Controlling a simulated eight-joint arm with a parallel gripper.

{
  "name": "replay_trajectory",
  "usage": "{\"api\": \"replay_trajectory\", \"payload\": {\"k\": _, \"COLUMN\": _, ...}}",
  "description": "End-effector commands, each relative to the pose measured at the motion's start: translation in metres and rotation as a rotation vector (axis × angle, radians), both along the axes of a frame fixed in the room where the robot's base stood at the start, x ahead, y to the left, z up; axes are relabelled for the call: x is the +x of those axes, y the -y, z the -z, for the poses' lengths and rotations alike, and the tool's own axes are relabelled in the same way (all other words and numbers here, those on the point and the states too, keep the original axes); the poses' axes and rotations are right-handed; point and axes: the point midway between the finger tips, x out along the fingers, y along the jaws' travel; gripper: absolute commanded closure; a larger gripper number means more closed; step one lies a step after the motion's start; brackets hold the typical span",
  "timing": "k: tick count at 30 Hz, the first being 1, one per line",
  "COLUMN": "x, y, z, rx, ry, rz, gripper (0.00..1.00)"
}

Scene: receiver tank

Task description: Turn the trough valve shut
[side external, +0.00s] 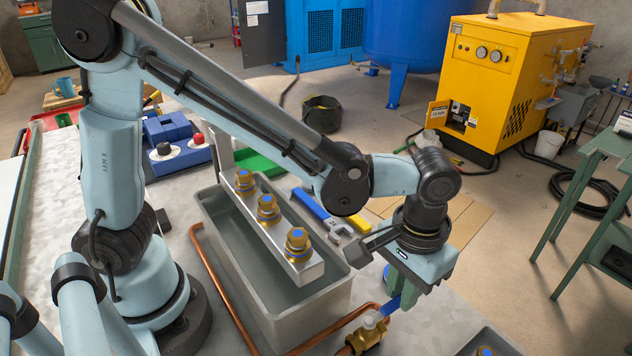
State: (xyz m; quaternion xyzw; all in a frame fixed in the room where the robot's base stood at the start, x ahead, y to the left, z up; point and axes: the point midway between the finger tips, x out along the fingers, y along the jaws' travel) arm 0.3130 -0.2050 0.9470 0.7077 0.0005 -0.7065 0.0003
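The trough valve is a brass body (367,332) at the bottom of the view, joined to the copper pipe at the front corner of the grey trough (325,302). Its blue lever (391,306) slants up and right toward my gripper (405,297). My gripper points down over the lever, with its green fingers at the lever's upper end. The fingers overlap the lever in this view. I cannot tell whether they touch or close on it. The lever's far end is hidden behind the fingers.
A metal bar with several brass fittings (268,209) lies across the trough. The copper pipe (222,290) runs along its left side. A blue-handled wrench (312,206) lies behind. A grey tray (488,344) sits at the bottom right. Bare bench surface (430,322) shows right of the valve.

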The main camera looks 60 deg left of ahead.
Motion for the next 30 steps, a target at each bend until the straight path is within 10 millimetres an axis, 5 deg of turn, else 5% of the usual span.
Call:
{"api": "replay_trajectory", "payload": {"k": 17, "x": 0.0, "y": 0.002, "z": 0.0, "rx": 0.0, "ry": -0.001, "rz": 0.028, "gripper": 1.0}}
{"api": "replay_trajectory", "payload": {"k": 30, "x": -0.004, "y": 0.021, "z": 0.0, "rx": 0.0, "ry": -0.003, "rz": 0.321, "gripper": 1.0}}
